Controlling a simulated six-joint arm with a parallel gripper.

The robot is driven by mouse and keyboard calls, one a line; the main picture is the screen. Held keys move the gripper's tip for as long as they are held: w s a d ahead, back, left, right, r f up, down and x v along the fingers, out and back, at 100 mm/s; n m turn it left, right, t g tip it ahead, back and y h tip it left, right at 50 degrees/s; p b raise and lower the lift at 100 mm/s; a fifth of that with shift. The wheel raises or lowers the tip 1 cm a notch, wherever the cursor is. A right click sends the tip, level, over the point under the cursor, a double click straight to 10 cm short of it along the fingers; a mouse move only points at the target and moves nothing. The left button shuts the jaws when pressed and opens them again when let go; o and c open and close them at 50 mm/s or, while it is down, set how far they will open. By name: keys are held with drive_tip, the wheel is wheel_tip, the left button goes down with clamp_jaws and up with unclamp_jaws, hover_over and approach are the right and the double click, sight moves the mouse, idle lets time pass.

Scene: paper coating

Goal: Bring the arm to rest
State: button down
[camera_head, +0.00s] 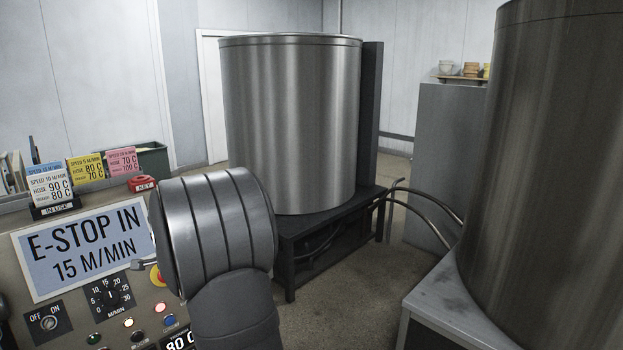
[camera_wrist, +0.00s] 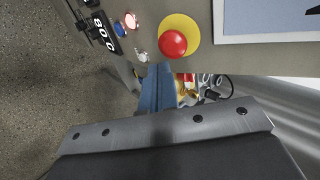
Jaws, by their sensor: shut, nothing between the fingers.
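My gripper (camera_wrist: 158,72) shows in the wrist view as two blue fingers shut together with nothing between them. Its tips point toward the control panel's edge, near the red emergency-stop button (camera_wrist: 173,43) on its yellow disc. I cannot tell whether the tips touch anything. In the head view my grey wrist link covers the gripper, and part of the yellow disc (camera_head: 156,276) shows beside it. The control panel (camera_head: 75,318) has a speed dial (camera_head: 110,297), an off/on switch (camera_head: 46,323) and lit buttons. A small silver piece (camera_wrist: 141,56) is on the panel close to the fingertips.
A sign (camera_head: 85,247) reads "E-STOP IN 15 M/MIN". Speed cards (camera_head: 86,168) and a red key tag (camera_head: 142,184) stand behind it. A large steel drum (camera_head: 290,125) stands on a dark base, another (camera_head: 550,170) at right. Open floor (camera_head: 335,290) lies between.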

drive_tip(key=v, duration=1.1)
drive_tip(key=d+n+h, duration=0.1)
drive_tip(key=d+h, duration=0.1)
drive_tip(key=d, duration=1.7)
drive_tip(key=s+d+f+n+h, duration=0.1)
drive_tip(key=s+d, duration=0.3)
drive_tip(key=d, duration=0.4)
drive_tip(key=s+d+f+n+h, duration=0.1)
drive_tip(key=s+d, duration=0.4)
drive_tip(key=d, duration=0.3)
drive_tip(key=shift+t, duration=0.4)
drive_tip(key=shift+d, duration=0.1)
